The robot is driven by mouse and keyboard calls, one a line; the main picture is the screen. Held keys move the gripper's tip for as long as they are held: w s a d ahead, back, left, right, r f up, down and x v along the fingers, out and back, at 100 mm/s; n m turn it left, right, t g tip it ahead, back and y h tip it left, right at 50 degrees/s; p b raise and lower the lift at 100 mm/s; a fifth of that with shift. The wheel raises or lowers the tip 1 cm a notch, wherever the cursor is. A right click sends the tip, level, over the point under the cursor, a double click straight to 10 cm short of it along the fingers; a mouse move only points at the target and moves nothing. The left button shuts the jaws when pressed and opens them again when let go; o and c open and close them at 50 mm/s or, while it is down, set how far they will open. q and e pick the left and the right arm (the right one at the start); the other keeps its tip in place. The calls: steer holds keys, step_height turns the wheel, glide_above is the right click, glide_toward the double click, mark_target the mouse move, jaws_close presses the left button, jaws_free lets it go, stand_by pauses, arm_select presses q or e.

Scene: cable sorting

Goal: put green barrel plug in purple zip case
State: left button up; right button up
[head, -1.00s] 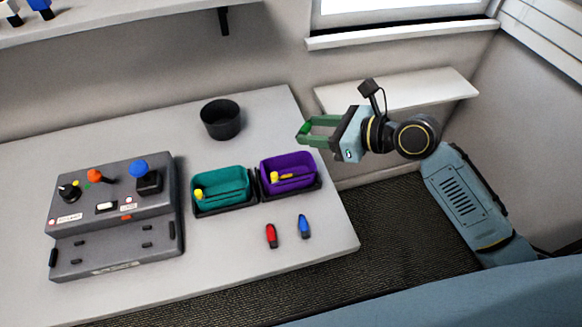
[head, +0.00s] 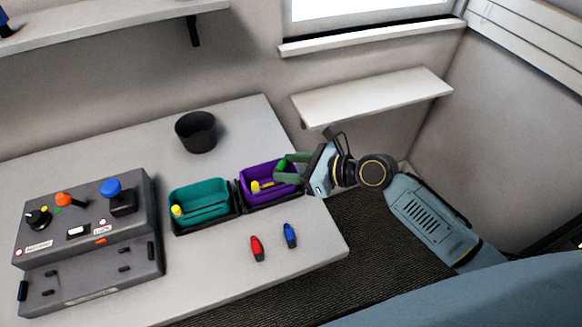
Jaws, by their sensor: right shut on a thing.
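The purple zip case (head: 252,176) stands open on the table, right of the teal case, with a yellow piece (head: 256,187) inside. My right gripper (head: 283,169) reaches in from the right, with its fingers over the right part of the purple case. It is shut on the green barrel plug (head: 281,166), which shows at the fingertips. The fingers are greenish too, so the plug's outline is hard to separate from them. I cannot tell how high the plug is above the case floor. My left gripper is not in view.
The teal case (head: 199,197) with a yellow piece stands left of the purple one. A red plug (head: 257,248) and a blue plug (head: 290,236) lie in front. A grey control box (head: 88,235) is at left, a black cup (head: 196,132) behind.

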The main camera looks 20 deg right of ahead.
steer(key=shift+f, duration=0.5)
steer(key=o, duration=1)
steer(key=shift+s+f, duration=0.1)
steer(key=shift+f, duration=0.05)
steer(key=shift+c, duration=0.2)
steer(key=shift+r, duration=0.5)
steer(key=p+v, duration=0.1)
steer(key=v, duration=1.1)
steer(key=shift+r, duration=0.25)
steer(key=shift+f, duration=0.1)
